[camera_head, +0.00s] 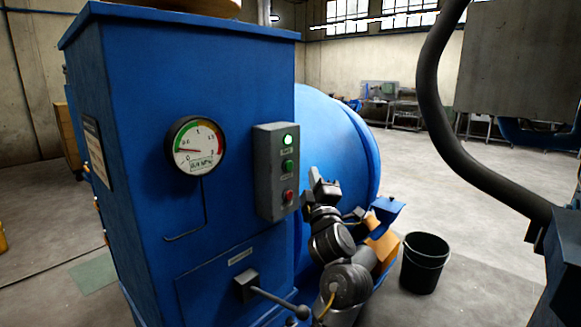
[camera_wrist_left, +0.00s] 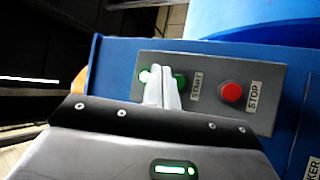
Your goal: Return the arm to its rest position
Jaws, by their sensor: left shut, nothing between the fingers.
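My left gripper (camera_head: 315,176) is to the right of the grey control box, with my arm below it. In the left wrist view its pale fingers (camera_wrist_left: 160,78) are shut and empty. They overlap part of the green START button (camera_wrist_left: 178,78); I cannot tell whether they touch it. The control box (camera_head: 267,172) is on the blue machine (camera_head: 135,120) and carries a lit green lamp (camera_head: 288,139), a green button (camera_head: 288,165) and a red button (camera_head: 288,195). The red STOP button (camera_wrist_left: 232,92) is clear of the fingers. My right gripper is not in view.
A round gauge (camera_head: 196,147) is on the machine's front. A lever (camera_head: 275,299) sticks out below. A blue drum (camera_head: 340,140) is behind my arm. A black bucket (camera_head: 424,264) stands on the floor at right. A thick dark hose (camera_head: 437,110) hangs at far right.

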